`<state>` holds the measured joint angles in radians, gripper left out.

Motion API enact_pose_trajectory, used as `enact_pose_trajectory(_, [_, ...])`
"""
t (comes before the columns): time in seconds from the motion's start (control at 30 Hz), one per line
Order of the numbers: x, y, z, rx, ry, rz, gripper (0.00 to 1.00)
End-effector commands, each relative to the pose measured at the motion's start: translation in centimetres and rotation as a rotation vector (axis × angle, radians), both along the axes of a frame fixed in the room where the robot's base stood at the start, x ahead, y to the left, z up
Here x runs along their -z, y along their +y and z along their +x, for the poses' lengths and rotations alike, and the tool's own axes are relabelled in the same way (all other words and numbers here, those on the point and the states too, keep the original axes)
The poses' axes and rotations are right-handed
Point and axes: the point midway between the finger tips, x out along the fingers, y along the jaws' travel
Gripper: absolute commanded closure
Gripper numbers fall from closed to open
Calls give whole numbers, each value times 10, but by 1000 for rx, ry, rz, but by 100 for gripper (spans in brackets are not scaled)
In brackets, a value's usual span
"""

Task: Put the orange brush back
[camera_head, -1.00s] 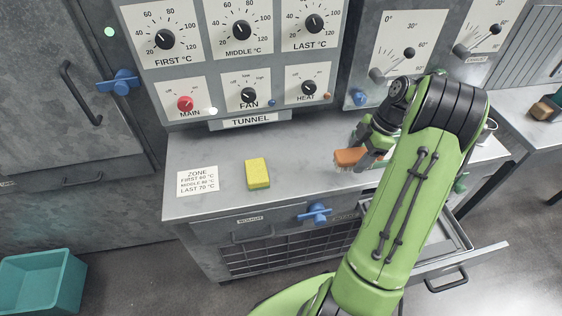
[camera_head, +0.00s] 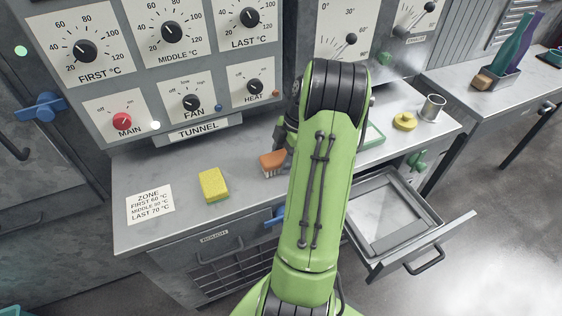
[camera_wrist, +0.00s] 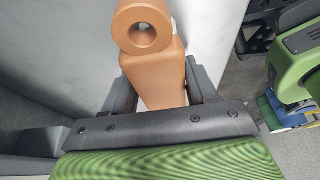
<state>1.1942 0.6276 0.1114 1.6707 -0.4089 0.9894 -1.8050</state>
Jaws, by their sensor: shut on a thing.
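The orange brush (camera_head: 272,160) has an orange body and pale bristles pointing down. It is just above or on the grey counter (camera_head: 235,215), right of the yellow sponge; I cannot tell whether the bristles touch. My gripper (camera_head: 283,150), partly hidden behind my green arm in the head view, is shut on the brush. In the wrist view the brush (camera_wrist: 160,80) sits between both fingers of my gripper (camera_wrist: 152,88), with a round holed end toward the top.
A yellow-green sponge (camera_head: 214,185) and a printed zone card (camera_head: 150,204) lie on the counter. An open drawer (camera_head: 425,236) juts out at right. A yellow round object (camera_head: 404,121) and a metal cup (camera_head: 432,108) stand at the counter's right. The control panel (camera_head: 165,60) rises behind.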

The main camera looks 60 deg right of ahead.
Motion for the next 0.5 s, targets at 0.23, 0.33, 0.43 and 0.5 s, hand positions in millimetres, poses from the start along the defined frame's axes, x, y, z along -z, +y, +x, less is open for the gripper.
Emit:
enact_pose_trajectory(0.23, [1,0,1,-1,-1,-2,87])
enact_pose_trajectory(0.33, [4,0,0,-1,-1,-2,41])
enact_pose_trajectory(0.43, [3,0,0,-1,-1,-2,26])
enact_pose_trajectory(0.5, [3,0,0,-1,-1,-2,17])
